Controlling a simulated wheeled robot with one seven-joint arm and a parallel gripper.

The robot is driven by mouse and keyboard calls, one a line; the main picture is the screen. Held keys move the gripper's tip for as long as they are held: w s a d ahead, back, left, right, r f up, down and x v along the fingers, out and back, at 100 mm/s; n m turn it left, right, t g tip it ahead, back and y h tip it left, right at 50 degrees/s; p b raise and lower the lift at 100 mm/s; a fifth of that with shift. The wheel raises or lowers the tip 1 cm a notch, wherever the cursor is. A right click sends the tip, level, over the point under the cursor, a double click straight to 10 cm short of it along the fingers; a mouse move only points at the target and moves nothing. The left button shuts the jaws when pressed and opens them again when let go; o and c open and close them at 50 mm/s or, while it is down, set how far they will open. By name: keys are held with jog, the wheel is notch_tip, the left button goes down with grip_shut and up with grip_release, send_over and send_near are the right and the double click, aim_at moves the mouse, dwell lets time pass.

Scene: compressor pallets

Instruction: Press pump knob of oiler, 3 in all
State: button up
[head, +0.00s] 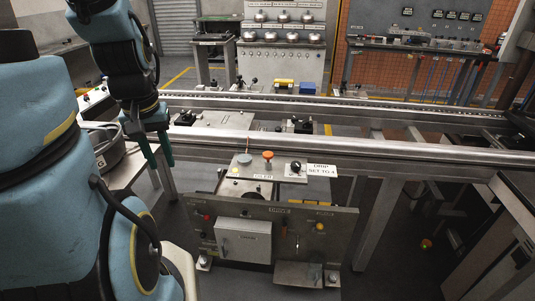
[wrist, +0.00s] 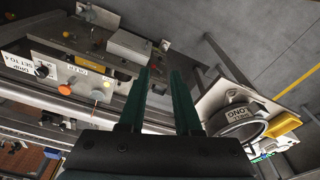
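The oiler (head: 222,187) is a box with a flat top panel, below the rail at the middle of the head view. An orange round knob (head: 268,155) stands up from its top, with a grey round cap (head: 245,159) to its left. A black dial (head: 296,167) sits at the right beside a "DRIP SET TO 4" label (head: 322,170). The wrist view shows the orange knob (wrist: 64,89) and black dial (wrist: 41,71) at upper left. My gripper (head: 162,166) is open and empty, left of the oiler and apart from it. Its fingers (wrist: 159,74) show a clear gap.
A long metal rail conveyor (head: 400,155) runs behind the oiler. A grey front plate (head: 335,235) with small coloured knobs and a box stands below it. A round grey part (wrist: 240,115) with a label lies to the right in the wrist view.

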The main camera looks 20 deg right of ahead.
grip_shut()
dwell(1.2)
